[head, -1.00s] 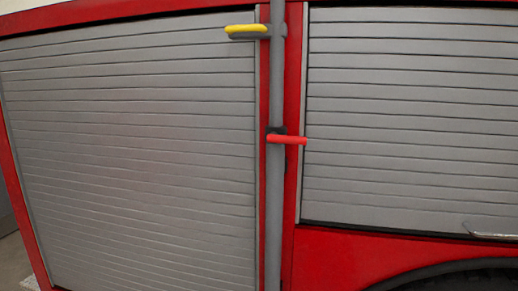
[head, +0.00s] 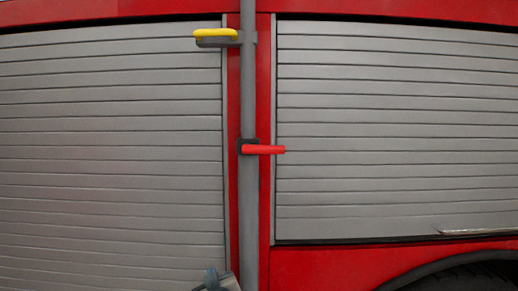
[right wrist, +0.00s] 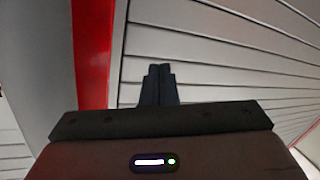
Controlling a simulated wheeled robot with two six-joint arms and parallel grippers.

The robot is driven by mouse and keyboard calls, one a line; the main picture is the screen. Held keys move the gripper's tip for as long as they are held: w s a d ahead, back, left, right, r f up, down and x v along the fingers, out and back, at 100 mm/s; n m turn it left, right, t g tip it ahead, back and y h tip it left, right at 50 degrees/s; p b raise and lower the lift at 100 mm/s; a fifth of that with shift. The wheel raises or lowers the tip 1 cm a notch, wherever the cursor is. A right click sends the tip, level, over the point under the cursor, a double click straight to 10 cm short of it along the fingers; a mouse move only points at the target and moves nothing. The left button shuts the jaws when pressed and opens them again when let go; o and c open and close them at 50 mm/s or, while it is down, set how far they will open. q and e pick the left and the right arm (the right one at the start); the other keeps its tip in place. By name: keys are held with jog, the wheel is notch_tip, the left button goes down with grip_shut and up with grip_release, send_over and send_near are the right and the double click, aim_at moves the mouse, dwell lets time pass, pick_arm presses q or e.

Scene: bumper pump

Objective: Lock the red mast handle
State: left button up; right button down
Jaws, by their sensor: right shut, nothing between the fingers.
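The red mast handle (head: 263,149) sticks out to the right, about level, from a dark bracket on the grey vertical mast (head: 249,100) in the head view. My right gripper (head: 211,274) shows only partly at the bottom edge of the head view, left of the mast and well below the handle. In the right wrist view its two dark fingers (right wrist: 160,72) are together and empty, in front of grey slats. The handle is not seen in that view. My left gripper is in neither view.
A yellow handle (head: 214,33) on a grey arm sits higher on the mast, pointing left. Grey roller shutters (head: 110,140) flank the mast on the red vehicle body (head: 330,265). A metal bar (head: 475,231) and a dark wheel arch are at lower right.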

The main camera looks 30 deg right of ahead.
jog(key=s+d+r+m+t+h, duration=0.15)
jog(key=s+r, duration=0.25)
jog(key=r, duration=0.7)
jog(key=s+r+m+t+h, duration=0.15)
jog(key=s+r, duration=0.25)
jog(key=r, duration=0.7)
jog(key=s+d+r+m+h, duration=0.1)
jog(key=s+r+m+h, duration=0.1)
jog(key=s+r, duration=0.4)
jog(key=s+d+r+m+h+p, duration=0.1)
jog(key=s+d+r+m+h, duration=0.1)
jog(key=s+r, duration=0.5)
jog(key=shift+s+r+m+t+h, duration=0.3)
jog(key=shift+s+h, duration=0.6)
jog(key=shift+w, duration=0.1)
notch_tip(320, 180, up, 6)
jog(key=p, duration=0.6)
send_over(263, 150)
jog(key=s, duration=0.3)
jog(key=shift+w+d+f+p, duration=0.1)
jog(key=shift+d+f+p, duration=0.05)
jog(key=shift+f, duration=0.65)
jog(key=shift+w+d+f+p, duration=0.1)
jog(key=shift+f+p, duration=0.1)
jog(key=shift+f, duration=0.65)
jog(key=shift+w+d+f+p, duration=0.1)
jog(key=shift+d+f+p, duration=0.05)
jog(key=shift+f, duration=0.65)
